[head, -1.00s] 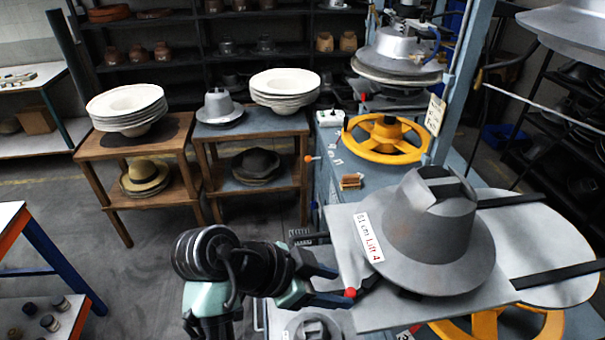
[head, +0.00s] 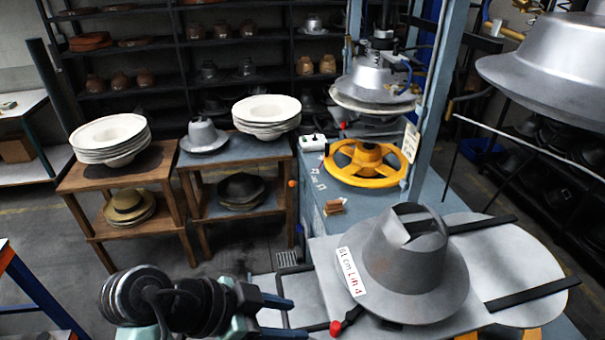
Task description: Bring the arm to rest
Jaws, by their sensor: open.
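My gripper (head: 286,318) is at the bottom of the head view, left of the grey metal hat form (head: 412,270). Its dark jaws point right and are open, with nothing seen between them. The lower part of my arm is cut off by the bottom edge. The hat form, with a white label, sits on a grey plate (head: 525,250). A red-tipped lever (head: 337,327) sticks out at the plate's front left, a little right of the jaws and apart from them.
A yellow handwheel (head: 366,163) and a blue post (head: 428,100) stand behind the plate. A large metal form (head: 545,70) hangs at upper right. Wooden tables with white hat stacks (head: 110,138) stand at back left. Floor between the tables and my arm is clear.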

